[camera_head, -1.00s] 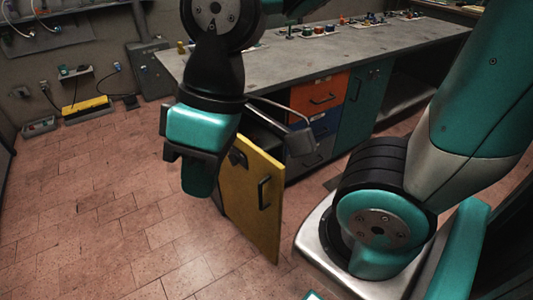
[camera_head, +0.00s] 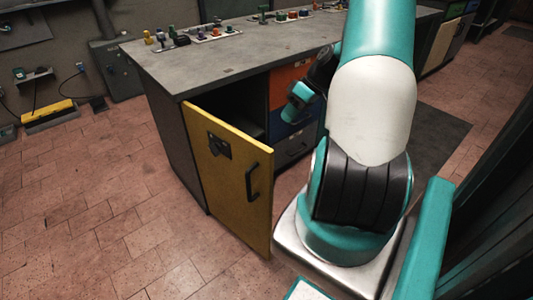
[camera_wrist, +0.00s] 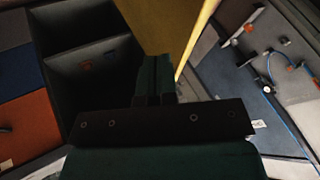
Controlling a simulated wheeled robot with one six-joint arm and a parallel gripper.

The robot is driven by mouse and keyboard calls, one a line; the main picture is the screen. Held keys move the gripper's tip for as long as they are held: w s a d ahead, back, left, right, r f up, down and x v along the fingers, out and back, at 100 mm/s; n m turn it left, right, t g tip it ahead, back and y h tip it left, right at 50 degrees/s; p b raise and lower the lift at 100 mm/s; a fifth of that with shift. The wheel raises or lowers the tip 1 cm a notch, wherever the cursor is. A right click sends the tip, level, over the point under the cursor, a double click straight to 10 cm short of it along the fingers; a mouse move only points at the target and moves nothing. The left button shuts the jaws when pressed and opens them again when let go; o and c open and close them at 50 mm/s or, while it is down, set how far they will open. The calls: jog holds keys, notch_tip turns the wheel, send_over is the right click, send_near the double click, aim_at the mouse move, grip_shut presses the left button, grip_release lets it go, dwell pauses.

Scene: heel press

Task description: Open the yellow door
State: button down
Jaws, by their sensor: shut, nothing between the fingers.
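The yellow door (camera_head: 230,180) stands swung out from the left end of the workbench cabinet. My gripper (camera_wrist: 156,72) is shut and empty, in front of the door's yellow face and beside the open compartment. In the head view it (camera_head: 292,108) is near the orange drawer, partly hidden by my arm.
An orange drawer (camera_head: 285,83) and a blue drawer (camera_head: 283,117) are right of the compartment. The grey worktop (camera_head: 225,55) carries small coloured parts. The tiled floor (camera_head: 100,205) left of the door is clear.

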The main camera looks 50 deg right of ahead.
aim_at(267, 148)
jog(key=shift+s+a+x, duration=0.25)
jog(key=shift+x, duration=1.7)
jog(key=shift+s+a+x, duration=0.2)
jog(key=shift+x, duration=1.75)
jog(key=shift+s+a+x, duration=0.25)
jog(key=shift+x, duration=1.7)
